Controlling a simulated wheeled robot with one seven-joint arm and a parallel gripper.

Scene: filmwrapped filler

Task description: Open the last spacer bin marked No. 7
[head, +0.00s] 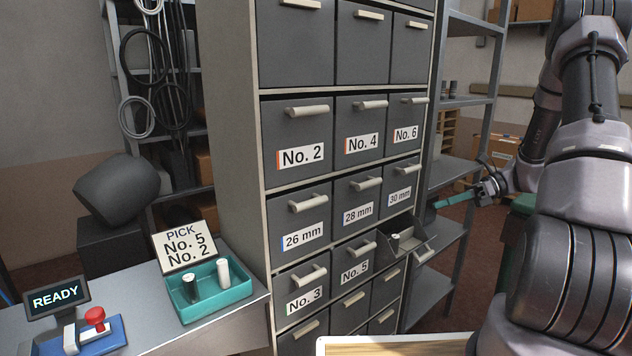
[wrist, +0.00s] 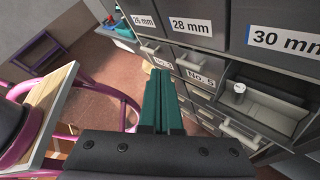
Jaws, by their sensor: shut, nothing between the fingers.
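No label reading No. 7 can be read in either view. The bin to the right of bin No. 5 (head: 355,270) is pulled out, its front (head: 424,258) tilted and its label not legible. A small grey cylinder (head: 395,243) stands in it. In the wrist view the same open bin (wrist: 290,122) is at the right, with the cylinder (wrist: 239,90) inside. My gripper (head: 440,204) is to the right of the cabinet, apart from the open bin. Its teal fingers (wrist: 160,90) are together, with nothing between them.
Other closed bins, such as No. 6 (head: 405,134) and 30 mm (head: 400,197), fill the cabinet. A teal tray (head: 215,300) with two cylinders sits by a sign (head: 186,244) reading PICK No. 5, No. 2. A purple-framed stool (wrist: 45,110) is left in the wrist view.

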